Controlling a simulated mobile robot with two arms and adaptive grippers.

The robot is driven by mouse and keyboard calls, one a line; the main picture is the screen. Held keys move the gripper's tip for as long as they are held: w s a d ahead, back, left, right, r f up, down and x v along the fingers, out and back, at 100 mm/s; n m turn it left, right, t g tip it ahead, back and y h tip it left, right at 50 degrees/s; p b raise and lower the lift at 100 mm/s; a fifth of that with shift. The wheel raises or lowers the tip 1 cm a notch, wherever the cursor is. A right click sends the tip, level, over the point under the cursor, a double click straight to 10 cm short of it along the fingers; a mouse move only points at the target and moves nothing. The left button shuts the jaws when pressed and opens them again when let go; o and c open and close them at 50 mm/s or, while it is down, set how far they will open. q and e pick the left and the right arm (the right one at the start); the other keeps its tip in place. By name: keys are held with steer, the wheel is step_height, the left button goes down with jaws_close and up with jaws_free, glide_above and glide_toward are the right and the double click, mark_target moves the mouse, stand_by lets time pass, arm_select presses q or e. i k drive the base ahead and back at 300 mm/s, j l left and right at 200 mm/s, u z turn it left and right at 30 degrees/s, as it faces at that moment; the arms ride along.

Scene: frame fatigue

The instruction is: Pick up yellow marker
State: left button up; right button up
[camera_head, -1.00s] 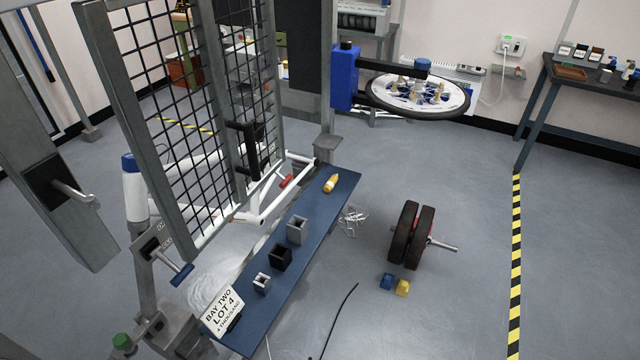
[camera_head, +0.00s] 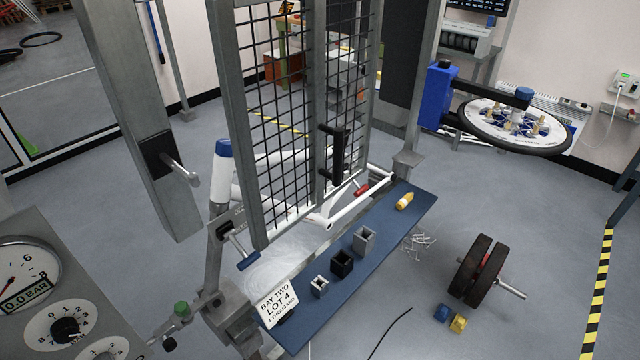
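The yellow marker (camera_head: 404,201) lies on the far right end of the blue shelf (camera_head: 345,298), in front of the wire-mesh guard. It is short and thick, with a paler end. Nothing touches it that I can see. Neither of my grippers shows in the head view.
On the shelf stand a grey square holder (camera_head: 364,241), a black one (camera_head: 342,263), a small grey one (camera_head: 319,286) and a sign (camera_head: 278,304). The mesh guard (camera_head: 290,120) rises behind. Weight discs (camera_head: 478,271) and blue and yellow blocks (camera_head: 458,323) lie on the floor. A gauge panel (camera_head: 60,290) is at lower left.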

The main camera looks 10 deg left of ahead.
mark_target(407, 198)
steer(key=u, duration=0.45)
steer(key=l+u, duration=0.95)
steer(key=l, duration=0.25)
